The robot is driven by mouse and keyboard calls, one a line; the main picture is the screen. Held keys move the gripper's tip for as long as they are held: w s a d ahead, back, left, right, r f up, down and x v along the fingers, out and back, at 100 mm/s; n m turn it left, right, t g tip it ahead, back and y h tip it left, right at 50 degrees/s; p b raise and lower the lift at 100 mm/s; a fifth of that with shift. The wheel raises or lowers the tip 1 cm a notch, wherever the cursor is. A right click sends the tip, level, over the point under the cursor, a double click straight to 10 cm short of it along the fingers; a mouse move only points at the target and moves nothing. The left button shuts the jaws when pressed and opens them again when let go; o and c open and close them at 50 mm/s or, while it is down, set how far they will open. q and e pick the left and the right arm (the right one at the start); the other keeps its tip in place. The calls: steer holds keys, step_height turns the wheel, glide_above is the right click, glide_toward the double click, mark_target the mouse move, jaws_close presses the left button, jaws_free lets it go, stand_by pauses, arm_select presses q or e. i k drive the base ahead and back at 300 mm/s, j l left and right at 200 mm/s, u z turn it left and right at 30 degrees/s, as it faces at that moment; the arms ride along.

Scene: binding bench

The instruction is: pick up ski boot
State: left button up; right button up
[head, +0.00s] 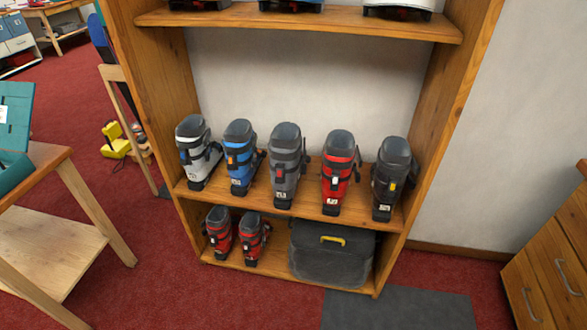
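Several ski boots stand upright in a row on the middle shelf of a wooden rack. From left to right they are a white and grey boot (197,157), a blue boot (240,160), a grey boot (286,170), a red boot (337,178) and a dark grey boot (388,184). Two smaller red and black boots, a left one (217,233) and a right one (252,241), stand on the bottom shelf. Boots on the top shelf are cut off by the frame. Neither of my grippers is in view.
The wooden rack (300,15) stands against a pale wall. A dark case (325,262) with a yellow handle fills the bottom shelf's right. A wooden bench (50,160) stands at left, a drawer cabinet (555,265) at right. Red carpet and a grey mat (400,312) lie in front.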

mark_target(284, 146)
steer(key=i+j+z, duration=0.4)
steer(key=i+j, duration=0.8)
